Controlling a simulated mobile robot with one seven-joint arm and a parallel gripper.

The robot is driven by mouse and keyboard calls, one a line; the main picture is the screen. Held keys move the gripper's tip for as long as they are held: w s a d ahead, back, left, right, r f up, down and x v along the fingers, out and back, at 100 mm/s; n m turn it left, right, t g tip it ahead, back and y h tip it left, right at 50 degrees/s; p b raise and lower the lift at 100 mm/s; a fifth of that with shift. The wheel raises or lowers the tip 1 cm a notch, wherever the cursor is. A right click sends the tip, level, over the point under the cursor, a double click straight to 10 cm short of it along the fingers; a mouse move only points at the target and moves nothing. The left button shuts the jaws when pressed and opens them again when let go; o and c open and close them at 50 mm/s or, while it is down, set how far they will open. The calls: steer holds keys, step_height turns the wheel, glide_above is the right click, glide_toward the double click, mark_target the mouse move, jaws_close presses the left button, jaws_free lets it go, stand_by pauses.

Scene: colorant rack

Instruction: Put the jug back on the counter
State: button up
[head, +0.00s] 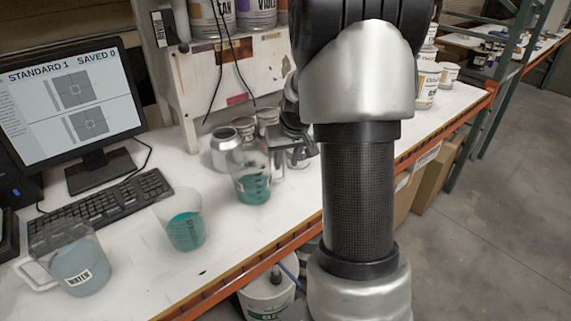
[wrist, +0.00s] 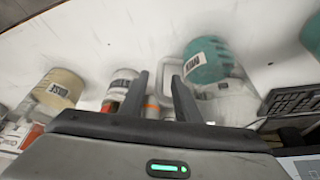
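A clear jug (head: 253,180) with teal liquid appears on the counter (head: 215,250) in the head view, near the tins. Its teal, labelled body (wrist: 206,62) and pale handle (wrist: 168,50) show in the wrist view; the label is blurred. My gripper (wrist: 160,76) has its fingers apart, with the handle loop between and behind them. I see a gap between the fingers and no clear squeeze on the handle. In the head view my gripper (head: 308,146) is beside the jug's right side, partly hidden by my arm.
A WATER jug (head: 76,268) and a cup of teal liquid (head: 185,224) stand on the counter, left of this jug. Tins (head: 226,147) stand close behind it. A keyboard (head: 105,208) and monitor (head: 70,100) are at the left. Bare counter lies toward the orange front edge.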

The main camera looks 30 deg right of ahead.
steer(key=v, duration=0.9)
steer(key=shift+r, duration=0.25)
